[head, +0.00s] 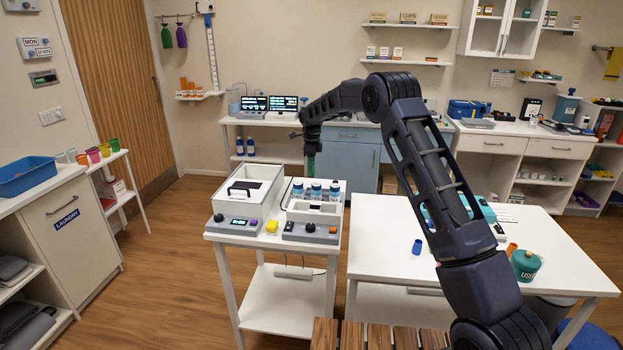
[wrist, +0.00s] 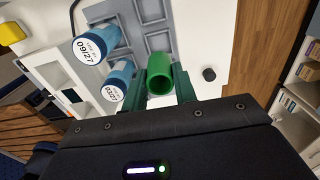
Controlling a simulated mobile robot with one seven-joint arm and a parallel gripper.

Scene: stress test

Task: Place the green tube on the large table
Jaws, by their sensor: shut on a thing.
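In the head view the tube (head: 311,165) shows as a green upright shape below my gripper (head: 311,152), over the back right of the small white table (head: 222,237). My gripper is shut on the tube. The large white table (head: 385,275) stands to the right, partly hidden by my arm. I cannot tell whether the tube still touches anything beneath it.
On the large table are a blue cup (head: 417,247) and a teal container (head: 525,265). Its front left is clear.

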